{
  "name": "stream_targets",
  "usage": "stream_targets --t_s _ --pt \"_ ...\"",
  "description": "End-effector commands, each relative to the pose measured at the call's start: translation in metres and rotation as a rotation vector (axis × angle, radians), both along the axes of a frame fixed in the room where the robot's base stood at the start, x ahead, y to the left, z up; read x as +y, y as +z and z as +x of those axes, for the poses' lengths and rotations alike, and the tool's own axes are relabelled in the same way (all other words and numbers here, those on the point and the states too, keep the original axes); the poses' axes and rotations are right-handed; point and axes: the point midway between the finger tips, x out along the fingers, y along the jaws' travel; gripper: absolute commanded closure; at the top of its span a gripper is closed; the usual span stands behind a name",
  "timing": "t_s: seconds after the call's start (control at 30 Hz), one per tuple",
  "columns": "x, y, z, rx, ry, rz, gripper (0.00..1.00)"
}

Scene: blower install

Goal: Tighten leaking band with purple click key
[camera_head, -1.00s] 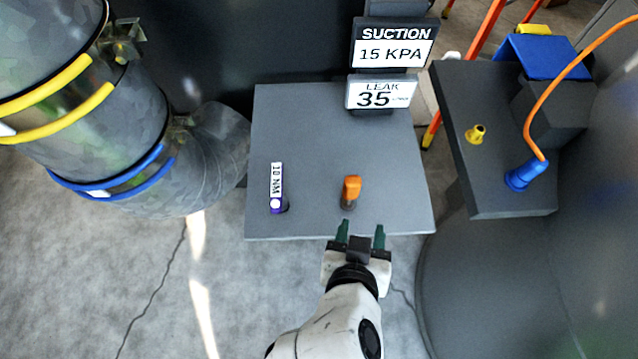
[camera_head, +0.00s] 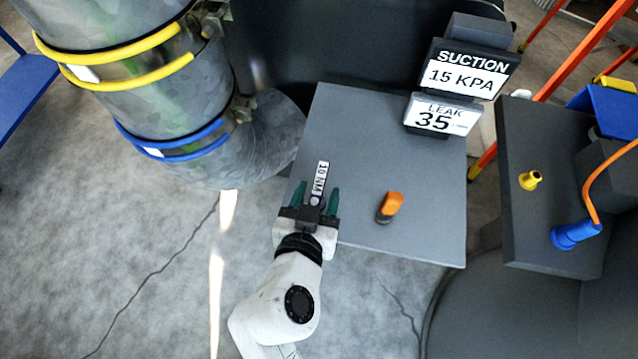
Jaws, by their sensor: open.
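The click key (camera_head: 319,179) lies or stands on the grey table, its white label reading 10 NM; its purple body is mostly hidden by my gripper. My gripper (camera_head: 315,198) is open at the table's front left, its two green fingers on either side of the key; I cannot tell whether they touch it. On the metal duct at upper left are a yellow band pair (camera_head: 130,62) and a blue band pair (camera_head: 175,147), each with a white tag and a clamp on the right side. The sign stack reads SUCTION 15 KPA (camera_head: 461,77) and LEAK 35 (camera_head: 441,117).
An orange-handled tool (camera_head: 390,206) stands on the grey table (camera_head: 380,130), right of my gripper. A dark side bench (camera_head: 530,225) holds a yellow fitting (camera_head: 530,180) and a blue plug (camera_head: 576,234) with an orange cable. The table's middle is clear.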

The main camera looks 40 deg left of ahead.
Motion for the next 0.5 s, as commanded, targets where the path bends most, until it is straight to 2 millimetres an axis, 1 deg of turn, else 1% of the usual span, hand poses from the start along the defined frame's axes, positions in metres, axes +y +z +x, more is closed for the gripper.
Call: stream_targets --t_s 0.1,0.3,0.5 --pt "0.011 -0.007 0.009 -0.001 0.001 -0.002 0.49" --pt "0.02 -0.017 0.025 -0.001 -0.001 -0.001 0.49" --pt "0.022 -0.018 0.027 -0.001 0.0 0.001 0.49"
